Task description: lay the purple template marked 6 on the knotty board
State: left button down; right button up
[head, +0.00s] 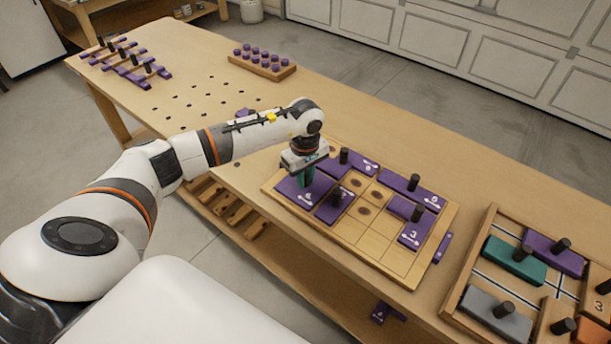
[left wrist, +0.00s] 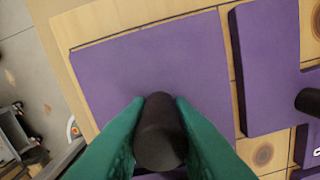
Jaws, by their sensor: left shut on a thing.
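The knotty board (head: 375,240) lies on the bench, its grid partly covered by several purple templates with black knobs. The purple template (head: 292,193), whose mark looks like a 6, is at the board's left corner. My left gripper (head: 306,178) is shut on its black knob (left wrist: 160,130). In the left wrist view the template's plate (left wrist: 150,70) looks level and lines up closely with the board's edge. I cannot tell whether it rests fully on the board or is slightly above. My right gripper is out of view.
Templates stand close by, including one marked 3 (head: 412,233). A small purple piece (head: 443,248) lies off the board's right edge. A divided tray (head: 455,290) with coloured blocks is at the right. A peg block (head: 264,66) stands behind. Bare grid cells remain at the board's front.

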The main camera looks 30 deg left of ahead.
pick_arm(q)
jog(key=shift+f+b, duration=0.15)
jog(key=shift+b, duration=0.2)
dwell(1.0)
jog(key=c, duration=0.8)
grip_release()
jog(key=shift+r+p, duration=2.3)
jog(key=shift+r, duration=1.75)
